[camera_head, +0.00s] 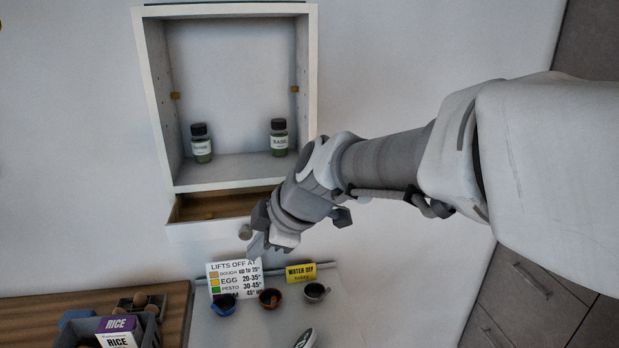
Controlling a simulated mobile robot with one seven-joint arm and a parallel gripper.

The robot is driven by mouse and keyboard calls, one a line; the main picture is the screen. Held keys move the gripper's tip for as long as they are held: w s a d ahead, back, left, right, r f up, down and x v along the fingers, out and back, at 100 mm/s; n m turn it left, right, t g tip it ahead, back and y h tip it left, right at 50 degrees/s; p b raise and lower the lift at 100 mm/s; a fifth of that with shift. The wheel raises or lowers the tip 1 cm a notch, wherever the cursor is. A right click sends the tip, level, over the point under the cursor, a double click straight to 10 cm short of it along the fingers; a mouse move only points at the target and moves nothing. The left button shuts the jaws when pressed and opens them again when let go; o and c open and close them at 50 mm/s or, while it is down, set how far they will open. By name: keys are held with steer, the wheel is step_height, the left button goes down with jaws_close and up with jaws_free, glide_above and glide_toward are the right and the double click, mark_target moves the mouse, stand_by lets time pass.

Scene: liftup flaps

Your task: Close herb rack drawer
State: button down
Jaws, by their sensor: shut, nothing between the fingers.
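The herb rack (157,95) is a white open-fronted wall cabinet with two herb jars on its shelf. Its drawer (192,232) under the shelf stands partly open, with the brown wooden inside showing. My gripper (258,246) is shut and empty, pointing down at the right part of the drawer front. My gripper and wrist hide the drawer's right end. I cannot tell whether the fingers touch the drawer front.
Below the drawer is a pale counter (270,325) with a lift-off sign (228,277), a yellow sign (300,272) and three small cups (270,298). A grey crate (150,330) with a rice box (118,335) stands on the wooden surface (40,308) at lower left.

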steer(key=shift+w+a+f+p, duration=0.1)
steer(key=shift+w+a+p, duration=0.2)
steer(key=shift+w, duration=0.4)
steer(key=shift+w+a+f+p, duration=0.1)
steer(key=shift+w+a+p, duration=0.2)
steer(key=shift+w, duration=0.35)
steer(key=shift+w+a+f+p, duration=0.1)
steer(key=shift+w+a+p, duration=0.2)
steer(key=shift+w, duration=0.4)
steer(key=shift+d, duration=0.1)
steer(key=shift+w, duration=0.1)
steer(key=b, duration=0.1)
glide_toward(243, 209)
steer(key=x, duration=0.5)
steer(key=shift+f, duration=0.25)
steer(key=shift+r, duration=0.1)
steer(key=shift+w, duration=0.1)
